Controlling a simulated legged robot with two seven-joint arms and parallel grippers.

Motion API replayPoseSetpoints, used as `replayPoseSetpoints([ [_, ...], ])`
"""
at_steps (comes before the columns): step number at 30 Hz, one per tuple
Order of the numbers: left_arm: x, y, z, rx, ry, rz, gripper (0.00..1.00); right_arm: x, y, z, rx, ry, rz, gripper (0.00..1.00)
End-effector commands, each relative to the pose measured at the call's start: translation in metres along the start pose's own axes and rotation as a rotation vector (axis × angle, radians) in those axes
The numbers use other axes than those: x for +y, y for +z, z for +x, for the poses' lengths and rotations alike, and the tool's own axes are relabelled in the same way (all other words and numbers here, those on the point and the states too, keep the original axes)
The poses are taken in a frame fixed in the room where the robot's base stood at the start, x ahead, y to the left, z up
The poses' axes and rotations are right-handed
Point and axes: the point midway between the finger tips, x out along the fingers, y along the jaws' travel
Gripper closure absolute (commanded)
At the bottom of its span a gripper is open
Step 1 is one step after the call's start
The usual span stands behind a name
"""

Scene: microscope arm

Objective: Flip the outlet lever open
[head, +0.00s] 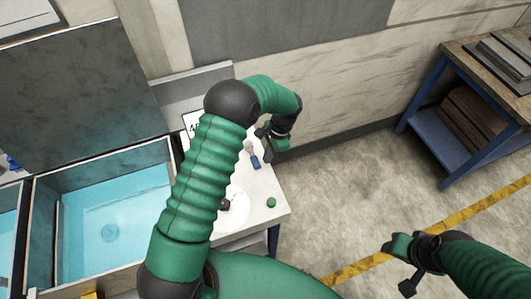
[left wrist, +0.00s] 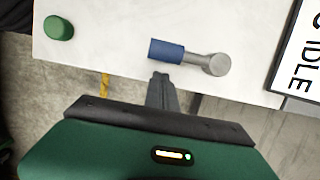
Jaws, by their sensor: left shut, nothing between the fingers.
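The outlet lever has a blue grip (left wrist: 166,50) and a grey metal arm ending in a round pivot (left wrist: 214,65). It lies along the white panel, and its blue grip also shows in the head view (head: 255,162). My left gripper (left wrist: 162,84) is shut and empty. In the left wrist view its fingertips are just below the blue grip; I cannot tell whether they touch it. In the head view the left gripper (head: 268,134) is beside the lever, above the white tabletop's right edge. My right gripper (head: 402,262) hangs over the floor, away from the table; its jaws are unclear.
A green knob (head: 271,203) stands near the tabletop's front right corner. A sign reading IDLE (left wrist: 302,60) is beside the lever's pivot end. A tank of blue water (head: 110,225) is at left. A blue-framed workbench (head: 450,165) stands at right, with open floor between.

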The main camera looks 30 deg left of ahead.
Motion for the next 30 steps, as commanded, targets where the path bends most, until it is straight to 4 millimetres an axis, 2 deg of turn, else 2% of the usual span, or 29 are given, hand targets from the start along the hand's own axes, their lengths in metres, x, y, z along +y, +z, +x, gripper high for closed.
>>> replayPoseSetpoints([
  [4, 0.000, 0.011, -0.001, 0.002, 0.000, 0.001, 1.00, 0.000, -0.001, -0.006, 0.000, 0.000, 0.000, 0.53],
  [30, 0.002, 0.016, 0.002, 0.003, -0.020, 0.078, 1.00, 0.000, -0.002, -0.008, -0.001, 0.000, 0.000, 0.53],
])
